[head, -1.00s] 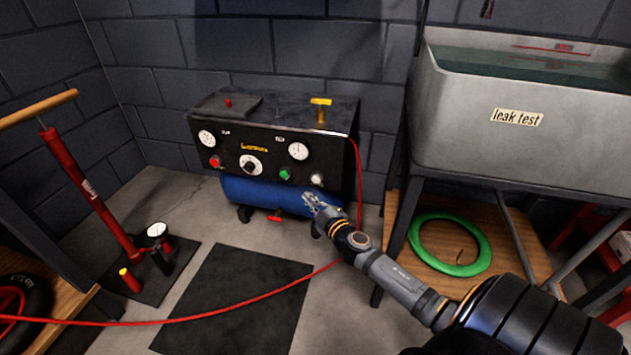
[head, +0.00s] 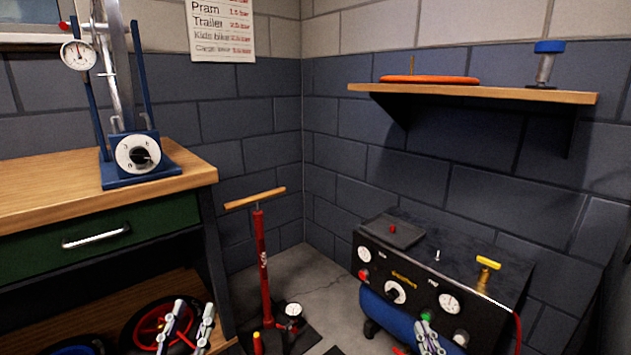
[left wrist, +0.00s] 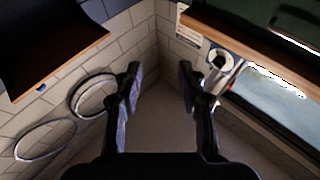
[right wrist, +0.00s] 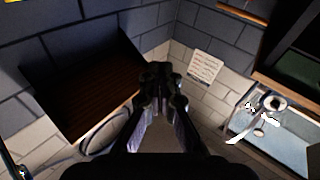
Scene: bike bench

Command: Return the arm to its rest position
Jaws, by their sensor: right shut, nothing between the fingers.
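My left gripper (head: 187,326) stands at the bottom of the head view, its two fingers apart and empty. In the left wrist view its fingers (left wrist: 158,85) are wide apart with only floor and wall behind. My right gripper (head: 428,338) shows at the bottom edge of the head view, overlapping the front of the compressor (head: 480,264). I cannot tell its distance from the compressor. In the right wrist view its fingertips (right wrist: 160,80) are together, with nothing between them. The arms behind both grippers are out of the head view.
A wooden bench (head: 55,192) with a blue gauge stand (head: 140,165) is at left. A red floor pump (head: 264,265) stands beside it near the corner. A wall shelf (head: 550,96) hangs above the compressor, carrying an orange disc (head: 430,80). Some bare floor (head: 325,275) shows between pump and compressor.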

